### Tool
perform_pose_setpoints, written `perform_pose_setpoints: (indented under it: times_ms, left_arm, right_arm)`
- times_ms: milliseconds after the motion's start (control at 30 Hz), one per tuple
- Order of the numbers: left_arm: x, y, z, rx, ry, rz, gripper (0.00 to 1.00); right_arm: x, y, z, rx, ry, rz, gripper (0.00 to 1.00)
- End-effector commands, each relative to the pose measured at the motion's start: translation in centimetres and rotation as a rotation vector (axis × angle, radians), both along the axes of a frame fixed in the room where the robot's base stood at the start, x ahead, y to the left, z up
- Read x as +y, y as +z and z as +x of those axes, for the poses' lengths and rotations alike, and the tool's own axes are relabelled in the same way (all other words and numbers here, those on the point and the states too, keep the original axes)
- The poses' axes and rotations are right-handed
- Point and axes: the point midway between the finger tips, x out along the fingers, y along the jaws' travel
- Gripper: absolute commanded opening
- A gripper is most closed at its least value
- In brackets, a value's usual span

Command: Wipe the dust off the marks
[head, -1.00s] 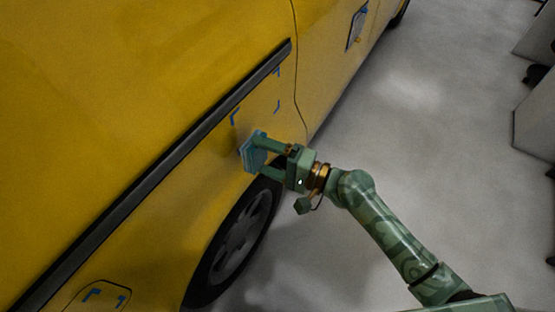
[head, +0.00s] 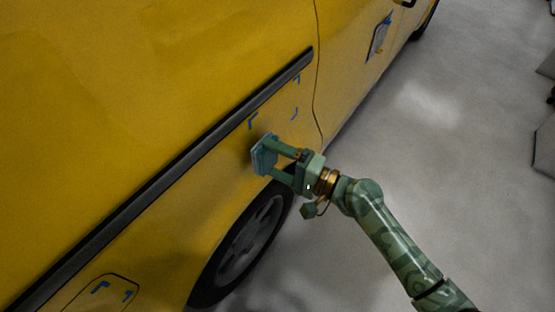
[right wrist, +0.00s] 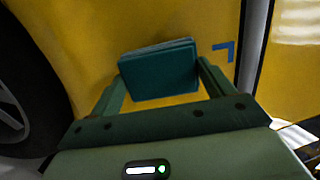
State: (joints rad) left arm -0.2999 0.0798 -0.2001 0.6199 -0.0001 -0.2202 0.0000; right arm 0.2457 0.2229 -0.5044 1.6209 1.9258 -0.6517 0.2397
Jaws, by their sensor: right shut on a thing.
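My right gripper (head: 276,163) is shut on a teal block-like wiper (head: 264,154), which also shows between the fingers in the right wrist view (right wrist: 160,72). The wiper is at the yellow car side just above the wheel; I cannot tell whether it touches the panel. Blue corner marks (head: 253,121) sit on the panel just above the wiper, with more to the upper right. One blue mark (right wrist: 224,50) shows right of the wiper in the right wrist view. More blue marks (head: 100,287) are on the flap at lower left. Dust is not clearly visible. My left gripper is out of view.
The yellow car (head: 150,80) fills the left side, with a black trim strip (head: 170,165) and a dark wheel (head: 245,245) below the wiper. A pale card-like item (head: 379,38) with blue marks is on the car farther along. Grey floor (head: 450,170) is open at right.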

Motion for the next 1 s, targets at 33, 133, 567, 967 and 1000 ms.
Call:
perform_pose_setpoints:
  times_ms: [33,133,567,967,1000]
  left_arm:
    - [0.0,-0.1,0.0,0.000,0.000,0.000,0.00]
    - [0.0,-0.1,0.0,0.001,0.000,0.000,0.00]
    - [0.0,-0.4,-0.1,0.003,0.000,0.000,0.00]
    - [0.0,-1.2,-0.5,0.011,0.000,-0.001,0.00]
    - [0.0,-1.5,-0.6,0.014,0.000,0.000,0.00]
  right_arm:
    - [0.1,0.0,0.1,0.000,0.000,0.000,0.63]
    - [0.3,0.0,0.2,0.000,0.000,0.000,0.63]
    - [1.0,0.0,0.7,0.001,0.001,0.002,0.63]
    - [0.4,-0.3,1.7,0.000,0.000,-0.001,0.63]
    - [0.1,-0.3,2.1,0.000,0.000,-0.001,0.63]
